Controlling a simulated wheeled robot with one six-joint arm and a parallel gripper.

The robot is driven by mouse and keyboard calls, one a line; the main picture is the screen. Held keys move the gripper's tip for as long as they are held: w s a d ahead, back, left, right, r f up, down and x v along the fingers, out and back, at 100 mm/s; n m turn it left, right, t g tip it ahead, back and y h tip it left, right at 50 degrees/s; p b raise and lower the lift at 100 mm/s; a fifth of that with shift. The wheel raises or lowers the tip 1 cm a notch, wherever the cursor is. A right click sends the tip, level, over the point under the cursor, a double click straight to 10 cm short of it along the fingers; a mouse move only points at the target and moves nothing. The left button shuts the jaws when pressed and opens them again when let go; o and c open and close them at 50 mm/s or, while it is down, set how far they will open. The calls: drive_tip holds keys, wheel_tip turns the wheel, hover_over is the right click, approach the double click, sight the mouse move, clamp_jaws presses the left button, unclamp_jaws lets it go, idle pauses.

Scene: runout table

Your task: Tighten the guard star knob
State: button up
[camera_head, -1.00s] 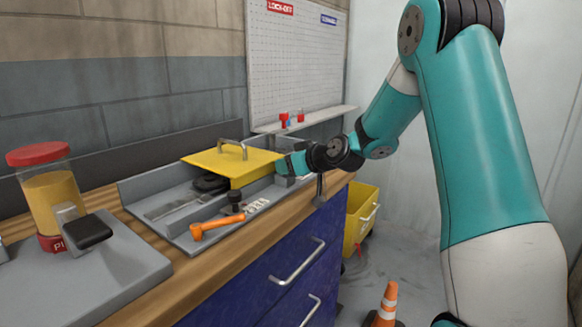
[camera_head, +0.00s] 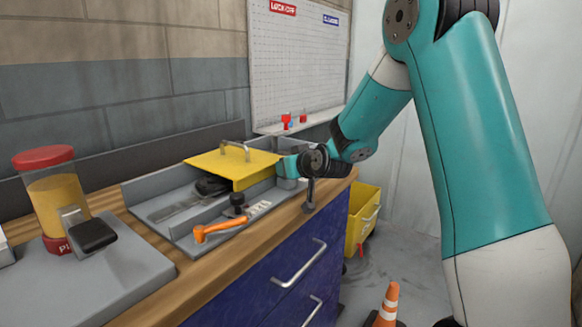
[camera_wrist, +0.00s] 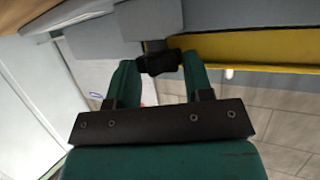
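The yellow guard (camera_head: 240,166) with a grey handle on top sits over the grey table fixture on the bench. My gripper (camera_head: 286,167) is at the guard's right end, with its teal fingertips low beside it. In the wrist view, a black knob (camera_wrist: 160,62), apparently the star knob, sits between my two teal fingertips (camera_wrist: 160,78). Both fingers appear to touch its sides. The yellow guard edge (camera_wrist: 260,50) runs to its right. In the head view my gripper hides this knob. Whether the knob is seated tight cannot be seen.
A dark post (camera_head: 310,194) rises at the bench edge below my wrist. A red-lidded jar (camera_head: 52,195) stands left. A yellow bin (camera_head: 360,215) and cone (camera_head: 388,304) are on the floor.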

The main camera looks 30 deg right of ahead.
drive_tip(key=o, duration=0.4)
drive_tip(key=shift+c, duration=0.2)
drive_tip(key=shift+y, duration=0.3)
